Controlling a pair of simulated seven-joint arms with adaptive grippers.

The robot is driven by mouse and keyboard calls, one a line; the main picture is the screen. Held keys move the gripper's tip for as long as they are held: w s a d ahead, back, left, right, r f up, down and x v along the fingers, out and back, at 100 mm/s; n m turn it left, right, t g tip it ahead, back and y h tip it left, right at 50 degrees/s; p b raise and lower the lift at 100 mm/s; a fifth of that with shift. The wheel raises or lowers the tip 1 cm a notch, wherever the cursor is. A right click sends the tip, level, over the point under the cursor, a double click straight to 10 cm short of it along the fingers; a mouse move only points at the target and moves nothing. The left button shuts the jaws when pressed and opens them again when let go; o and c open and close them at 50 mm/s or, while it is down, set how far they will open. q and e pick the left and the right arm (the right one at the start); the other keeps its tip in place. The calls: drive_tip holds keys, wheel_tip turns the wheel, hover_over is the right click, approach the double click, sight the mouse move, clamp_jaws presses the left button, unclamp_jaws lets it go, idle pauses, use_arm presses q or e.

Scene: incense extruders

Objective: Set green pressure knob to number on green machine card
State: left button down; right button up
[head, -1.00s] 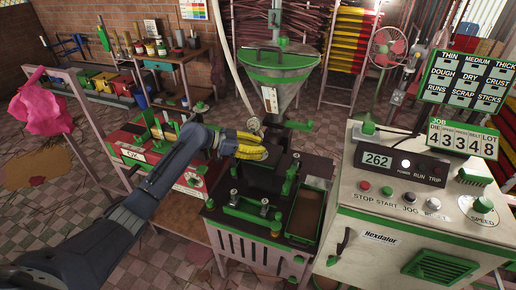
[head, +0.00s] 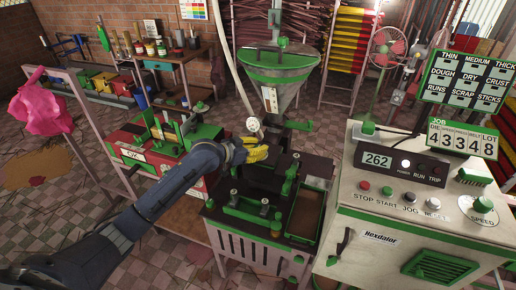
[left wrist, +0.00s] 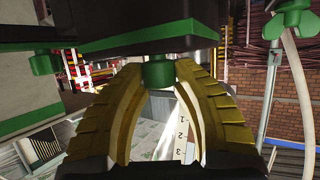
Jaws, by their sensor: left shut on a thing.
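My left gripper (head: 264,150) is at the green extruder (head: 275,185), below its funnel. In the left wrist view the yellow fingers (left wrist: 162,80) are shut on a small green knob (left wrist: 158,72) under a dark, green-edged part. The fingers hide the knob in the head view. A pale strip (left wrist: 181,135) with the numbers 1, 2 and 3 shows beyond the fingers. The green-framed job card (head: 462,140) on the control cabinet reads 43348; its small headings are hard to read. My right gripper is not in view.
The control cabinet (head: 400,215) stands close on the right, with a display reading 262 and a green speed knob (head: 483,204). The green-trimmed funnel (head: 277,70) rises above the extruder. A red machine (head: 150,150) is at the left. A pale hose hangs near the funnel.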

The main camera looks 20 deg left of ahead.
use_arm(q)
drive_tip(key=shift+n+y, duration=0.3)
idle(0.5)
drive_tip(key=c, duration=1.1)
unclamp_jaws()
drive_tip(key=shift+o, duration=0.2)
drive_tip(key=v, duration=1.2)
drive_tip(key=shift+d+f, duration=0.1)
drive_tip(key=shift+f, duration=0.05)
